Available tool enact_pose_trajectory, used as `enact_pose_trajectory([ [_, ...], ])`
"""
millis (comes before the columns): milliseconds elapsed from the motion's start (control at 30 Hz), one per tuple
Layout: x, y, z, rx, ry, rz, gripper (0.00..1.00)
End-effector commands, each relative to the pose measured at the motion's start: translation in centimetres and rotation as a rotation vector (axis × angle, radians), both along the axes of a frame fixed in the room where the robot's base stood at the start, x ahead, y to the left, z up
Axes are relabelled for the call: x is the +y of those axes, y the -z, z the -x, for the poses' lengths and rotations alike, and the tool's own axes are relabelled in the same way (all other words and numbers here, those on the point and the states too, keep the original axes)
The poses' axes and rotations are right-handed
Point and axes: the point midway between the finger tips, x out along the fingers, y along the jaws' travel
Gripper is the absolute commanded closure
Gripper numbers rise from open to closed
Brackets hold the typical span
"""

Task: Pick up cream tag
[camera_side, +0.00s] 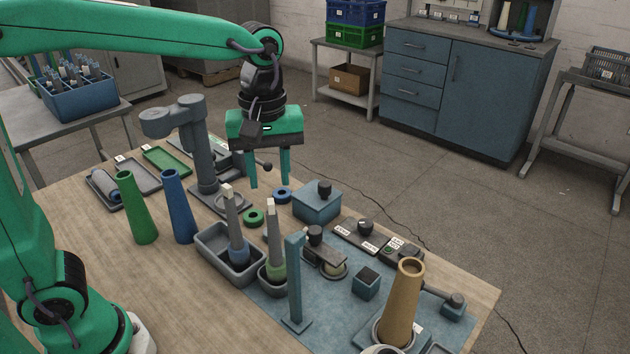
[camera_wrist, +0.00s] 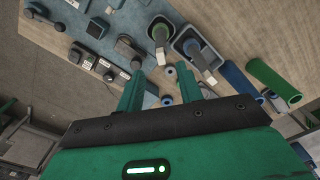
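I cannot tell for certain which thing is the cream tag. Pale pieces top two grey spindles: one on the left spindle (camera_side: 235,222), one on the right spindle (camera_side: 273,235); pale tips also show in the wrist view, on one spindle (camera_wrist: 160,43) and on the other (camera_wrist: 200,55). Small pale labels lie on the trays at the back left. My gripper (camera_side: 270,183) points down above the bench, its fingers apart with nothing between them. In the wrist view my gripper (camera_wrist: 158,78) is also open and empty.
A green cone (camera_side: 138,207) and a blue cone (camera_side: 180,206) stand on the left; a tan cone (camera_side: 402,303) stands front right. A grey post (camera_side: 196,150) rises beside my gripper. A blue box (camera_side: 317,207) and a blue upright (camera_side: 295,285) stand on the bench (camera_side: 170,300).

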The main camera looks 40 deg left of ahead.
Motion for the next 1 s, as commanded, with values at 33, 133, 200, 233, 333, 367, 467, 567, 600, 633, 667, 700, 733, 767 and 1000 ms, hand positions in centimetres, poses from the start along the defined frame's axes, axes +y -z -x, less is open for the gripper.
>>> enact_pose_trajectory([
  [33, 0.0, 0.4, 0.0, 0.002, 0.000, 0.000, 0.64],
  [133, 0.1, 1.4, 0.1, 0.003, 0.000, -0.001, 0.64],
  [200, 0.1, 2.3, 0.2, 0.004, 0.000, -0.001, 0.64],
  [233, 0.1, 2.7, 0.2, 0.003, 0.000, -0.001, 0.64],
  [333, 0.1, 3.8, 0.2, 0.004, 0.000, -0.002, 0.64],
  [367, 0.1, 4.0, 0.2, 0.004, 0.000, -0.001, 0.64],
  [467, 0.1, 4.6, 0.1, 0.002, 0.000, 0.000, 0.64],
  [567, 0.1, 4.8, 0.2, 0.002, 0.000, 0.000, 0.64],
  [600, 0.1, 4.8, 0.2, 0.001, 0.000, 0.000, 0.64],
  [633, 0.1, 4.8, 0.2, 0.001, 0.000, 0.000, 0.64],
  [667, 0.1, 4.8, 0.2, 0.001, 0.000, -0.001, 0.64],
  [700, 0.1, 4.8, 0.2, 0.001, 0.000, -0.001, 0.64],
  [733, 0.1, 4.8, 0.2, 0.001, 0.000, -0.001, 0.64],
  [767, 0.1, 4.8, 0.1, 0.001, 0.000, -0.001, 0.64],
  [1000, 0.1, 4.8, 0.1, 0.001, 0.000, -0.001, 0.64],
])
